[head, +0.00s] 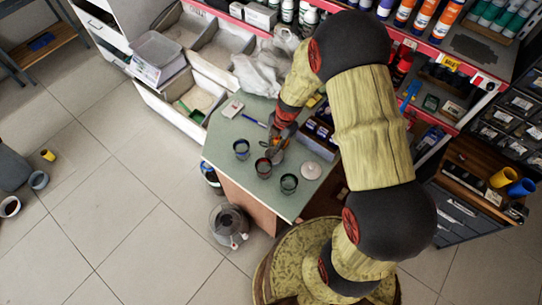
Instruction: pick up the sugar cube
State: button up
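I cannot make out a sugar cube in the head view; it may be too small or hidden by my arm. My gripper (275,152) points down over the green-topped table (222,136), close to the cups. The view is too small to show whether its fingers are open or shut, or whether anything is between them.
Three small dark cups, a blue-rimmed one (241,149), a red-rimmed one (263,168) and a green-rimmed one (289,184), stand near the table's front edge. A pale round disc (311,170) lies right of them. A white item (232,109) lies at the left.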

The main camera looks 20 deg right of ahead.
aim_at(271, 155)
jog(key=f, duration=0.4)
jog(key=a+f, duration=0.1)
jog(key=f, duration=0.2)
jog(key=shift+w+b, duration=0.2)
jog(key=shift+b, duration=0.2)
jog(key=shift+c, duration=0.5)
jog(key=shift+c, duration=1)
